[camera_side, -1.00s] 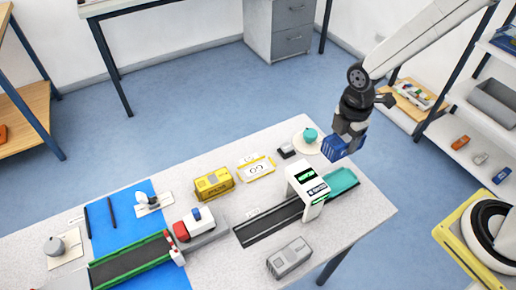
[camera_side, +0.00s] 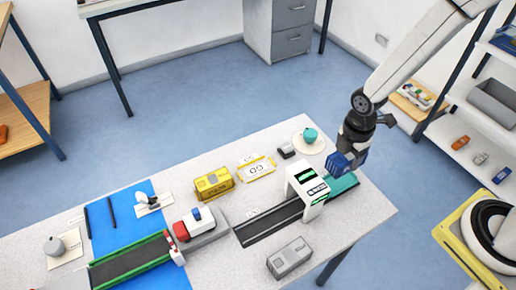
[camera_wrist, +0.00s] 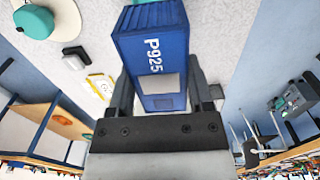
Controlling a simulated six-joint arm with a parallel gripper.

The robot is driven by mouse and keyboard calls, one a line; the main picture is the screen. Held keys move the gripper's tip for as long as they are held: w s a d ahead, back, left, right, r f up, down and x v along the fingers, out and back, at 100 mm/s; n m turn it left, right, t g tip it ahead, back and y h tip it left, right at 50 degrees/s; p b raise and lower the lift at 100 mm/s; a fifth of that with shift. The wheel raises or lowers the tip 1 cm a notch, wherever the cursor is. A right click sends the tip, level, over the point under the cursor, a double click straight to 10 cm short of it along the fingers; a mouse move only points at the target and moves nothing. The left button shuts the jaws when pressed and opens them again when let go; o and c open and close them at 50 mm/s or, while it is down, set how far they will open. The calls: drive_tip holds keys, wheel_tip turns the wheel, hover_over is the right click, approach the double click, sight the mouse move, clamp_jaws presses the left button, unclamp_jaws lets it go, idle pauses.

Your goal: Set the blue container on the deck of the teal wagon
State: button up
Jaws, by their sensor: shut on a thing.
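A blue container (camera_side: 344,161) is held between the fingers of my gripper (camera_side: 350,152), at the right end of the table. In the wrist view the blue container (camera_wrist: 152,55) shows its marking P925, with a finger on each side. The teal wagon (camera_side: 343,184) sits on the dark track beside the white gantry crane. The container is just above or at the far side of the wagon in the picture and hides part of it; I cannot tell whether they touch. The wagon is not clearly visible in the wrist view.
The white gantry crane (camera_side: 306,188) stands over the track, close left of the wagon. A teal rounded object (camera_side: 310,135) on a pale disc stands behind. A yellow container (camera_side: 213,184) and a grey container (camera_side: 289,258) are farther left.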

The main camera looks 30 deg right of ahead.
drive_tip(key=shift+f, duration=0.15)
drive_tip(key=shift+f, duration=2.8)
drive_tip(key=shift+f, duration=0.75)
idle(0.5)
drive_tip(key=o, duration=1.2)
drive_tip(key=shift+c, duration=0.2)
drive_tip(key=shift+r, duration=0.15)
drive_tip(key=shift+r, duration=3.4)
